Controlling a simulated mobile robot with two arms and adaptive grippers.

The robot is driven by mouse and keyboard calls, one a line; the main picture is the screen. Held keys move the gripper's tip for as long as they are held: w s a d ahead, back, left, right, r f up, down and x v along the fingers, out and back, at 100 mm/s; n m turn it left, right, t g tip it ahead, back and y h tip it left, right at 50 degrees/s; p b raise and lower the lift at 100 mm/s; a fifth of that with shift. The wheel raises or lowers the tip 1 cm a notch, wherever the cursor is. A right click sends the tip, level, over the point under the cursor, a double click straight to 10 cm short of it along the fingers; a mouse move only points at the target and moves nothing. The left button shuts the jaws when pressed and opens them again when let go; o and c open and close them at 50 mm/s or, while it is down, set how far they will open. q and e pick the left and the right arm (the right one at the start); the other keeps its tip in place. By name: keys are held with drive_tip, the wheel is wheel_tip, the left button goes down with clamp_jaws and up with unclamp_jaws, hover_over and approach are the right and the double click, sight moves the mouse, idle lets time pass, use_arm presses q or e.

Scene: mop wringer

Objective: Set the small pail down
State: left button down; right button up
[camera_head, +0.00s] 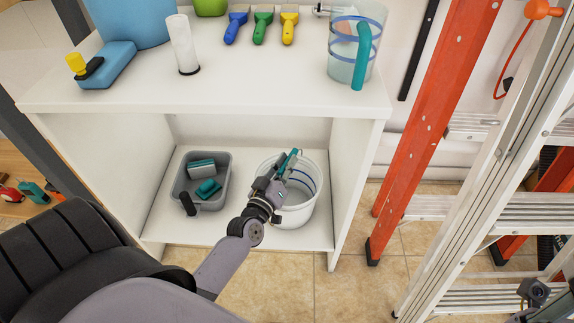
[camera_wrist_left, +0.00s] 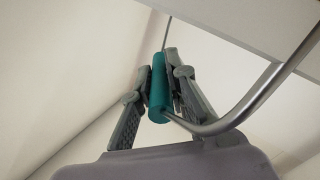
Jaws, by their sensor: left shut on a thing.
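The small pail (camera_head: 308,205) is white with blue lines inside, upright in the lower bay of the white shelf unit, right of the grey tub. I cannot tell whether its base touches the shelf board. My left gripper (camera_head: 283,176) reaches over the pail's near left rim. In the left wrist view my left gripper (camera_wrist_left: 160,88) is shut on the teal grip (camera_wrist_left: 158,90) of the pail's metal wire handle (camera_wrist_left: 250,105). The pail's body is not clear there. A small part of what looks like my right gripper (camera_head: 535,292) shows at the lower right; its fingers are unclear.
The grey tub (camera_head: 210,202) holds teal sponges beside the pail. The shelf unit's top (camera_head: 230,85) carries a clear jug (camera_head: 345,65), brushes, a paper roll and a blue container. An orange and aluminium ladder (camera_head: 420,130) stands to the right. The lower board's front strip is bare.

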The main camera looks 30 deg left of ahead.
use_arm(q)
drive_tip(key=c, duration=2)
unclamp_jaws()
drive_tip(key=o, duration=0.4)
drive_tip(key=shift+o, duration=0.2)
drive_tip(key=shift+f, duration=0.1)
drive_tip(key=shift+s, duration=0.25)
drive_tip(key=s+d+p, duration=0.2)
drive_tip(key=s, duration=0.9)
drive_tip(key=shift+s+p, duration=0.2)
drive_tip(key=shift+p, duration=0.2)
